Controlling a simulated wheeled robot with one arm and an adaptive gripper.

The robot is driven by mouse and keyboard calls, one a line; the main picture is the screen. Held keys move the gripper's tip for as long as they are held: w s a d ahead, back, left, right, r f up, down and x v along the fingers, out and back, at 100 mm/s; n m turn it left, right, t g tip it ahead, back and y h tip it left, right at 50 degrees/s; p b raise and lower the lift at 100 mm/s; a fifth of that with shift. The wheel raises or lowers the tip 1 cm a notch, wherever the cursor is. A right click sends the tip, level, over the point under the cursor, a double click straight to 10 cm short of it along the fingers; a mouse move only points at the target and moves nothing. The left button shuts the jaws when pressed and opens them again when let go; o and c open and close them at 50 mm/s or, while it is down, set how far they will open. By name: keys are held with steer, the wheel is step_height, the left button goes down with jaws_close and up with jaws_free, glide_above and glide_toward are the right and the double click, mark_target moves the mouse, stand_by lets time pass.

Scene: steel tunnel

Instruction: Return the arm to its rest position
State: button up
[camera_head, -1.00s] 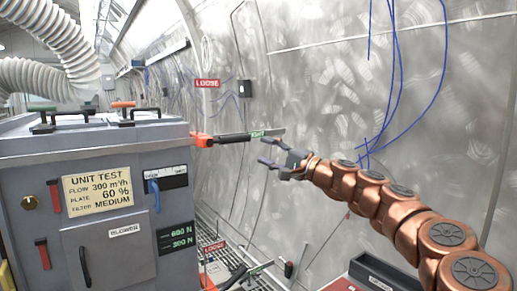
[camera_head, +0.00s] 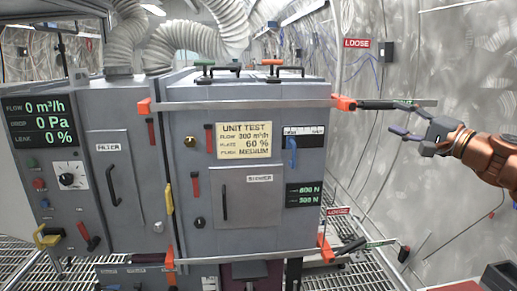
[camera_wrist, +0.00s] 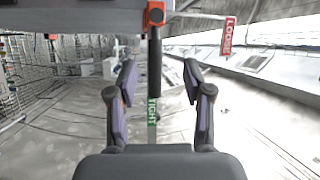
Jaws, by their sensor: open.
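My gripper (camera_head: 396,118) is at the right in the head view, open and empty, with its fingers pointing left toward the upper clamp lever. In the wrist view the two fingers (camera_wrist: 158,68) are spread apart on either side of the line of the black lever (camera_wrist: 154,60), with nothing pinched between them. The lever (camera_head: 385,104) sticks out to the right from an orange clamp end (camera_head: 344,103) on the cabinet. Its green tag (camera_wrist: 152,112) reads TIGHT. I cannot tell how far the fingers are from the lever in depth. My copper arm comes in from the right edge.
The grey cabinet (camera_head: 240,105) fills the left and middle. A lower clamp lever (camera_head: 352,246) sticks out below, beside a red LOOSE sign (camera_head: 338,211). A black bin edge (camera_head: 500,276) shows at bottom right.

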steer(key=s+a+n+g+y+p, duration=0.1)
steer(key=s+a+n+g, duration=0.25)
steer(key=a, duration=0.65)
steer(key=s+a+n+g+y+p, duration=0.1)
steer(key=s+a+n+g+p, duration=0.2)
steer(key=a, duration=0.7)
steer(key=s+a+f+n+g+h, duration=0.3)
steer(key=s+a+f+n+g, duration=0.15)
steer(key=s+a+f, duration=0.45)
steer(key=s+d+f+g+h+p, duration=0.2)
steer(key=s+f+g+h+p, duration=0.15)
steer(key=s+f, duration=0.75)
steer(key=s+d+f+g+h+p, duration=0.1)
steer(key=s+d+f+g+h, duration=0.1)
steer(key=s, duration=0.4)
steer(key=s+d+f+g+h+p, duration=0.1)
steer(key=s+d+f+g+h, duration=0.1)
steer(key=s+d, duration=0.5)
step_height(320, 180, down, 3)
steer(key=shift+s+r+h, duration=0.2)
steer(key=shift+s+h, duration=0.05)
steer(key=shift+h, duration=0.3)
